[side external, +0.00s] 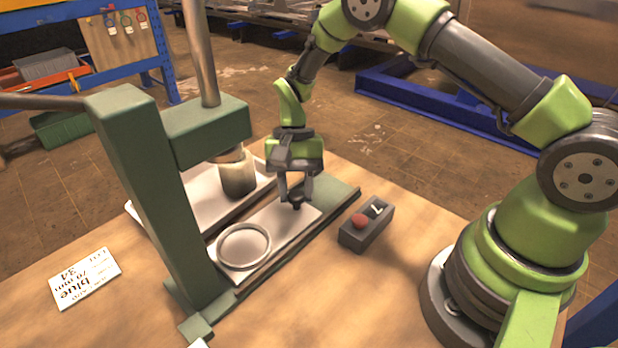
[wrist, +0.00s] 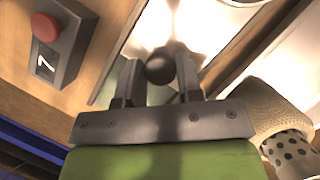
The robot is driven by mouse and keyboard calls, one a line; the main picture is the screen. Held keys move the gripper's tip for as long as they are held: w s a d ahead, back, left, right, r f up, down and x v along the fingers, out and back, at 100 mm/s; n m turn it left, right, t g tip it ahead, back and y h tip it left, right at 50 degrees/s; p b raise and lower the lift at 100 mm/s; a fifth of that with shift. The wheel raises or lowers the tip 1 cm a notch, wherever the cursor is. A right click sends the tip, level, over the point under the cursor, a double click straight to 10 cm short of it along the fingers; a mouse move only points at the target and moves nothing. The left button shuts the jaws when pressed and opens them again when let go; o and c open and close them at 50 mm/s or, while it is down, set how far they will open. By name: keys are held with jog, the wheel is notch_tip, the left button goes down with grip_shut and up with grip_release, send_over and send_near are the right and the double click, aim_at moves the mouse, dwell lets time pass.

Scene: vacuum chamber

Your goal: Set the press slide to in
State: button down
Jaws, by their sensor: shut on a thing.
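The press slide (side external: 282,226) is a pale plate lying on a green rail bed beside the green press frame (side external: 150,180). A light ring (side external: 243,264) sits at its near left end. A dark round knob (side external: 297,205) stands at its far right end. My gripper (side external: 297,194) points down and is shut on this knob. In the wrist view the black knob (wrist: 160,67) shows between the two fingers of my gripper (wrist: 158,75). The knob's base is partly hidden by the fingers.
A grey control box (side external: 367,226) with a red button stands right of the rails. A white tray (side external: 150,214) lies behind the slide, with a pale cylinder (side external: 238,178) above or on it; I cannot tell which. A label card (side external: 85,278) lies at left. The front table is clear.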

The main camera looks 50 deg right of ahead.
jog(key=c, duration=0.8)
grip_release()
jog(key=shift+a, duration=0.25)
jog(key=shift+d+r, duration=0.1)
jog(key=v, duration=0.9)
jog(key=shift+w+d+r, duration=0.1)
jog(key=shift+d+r, duration=0.05)
jog(key=shift+r, duration=0.2)
jog(key=s+r+n+t, duration=0.1)
jog(key=s+r+t, duration=0.25)
jog(key=r, duration=0.45)
jog(key=s+r+n+t, duration=0.2)
jog(key=s+r, duration=0.3)
jog(key=r, duration=0.3)
jog(key=shift+s+a+r+n+t+h, duration=0.1)
jog(key=shift+s+r+n+t+h, duration=0.45)
jog(key=shift+s, duration=1.65)
jog(key=shift+s+a+f+n+t+y, duration=0.15)
jog(key=shift+s+t, duration=0.95)
jog(key=shift+s, duration=1.1)
jog(key=shift+s+r+n+t+h, duration=0.1)
jog(key=shift+s+r+n+t, duration=0.45)
jog(key=shift+s, duration=1.65)
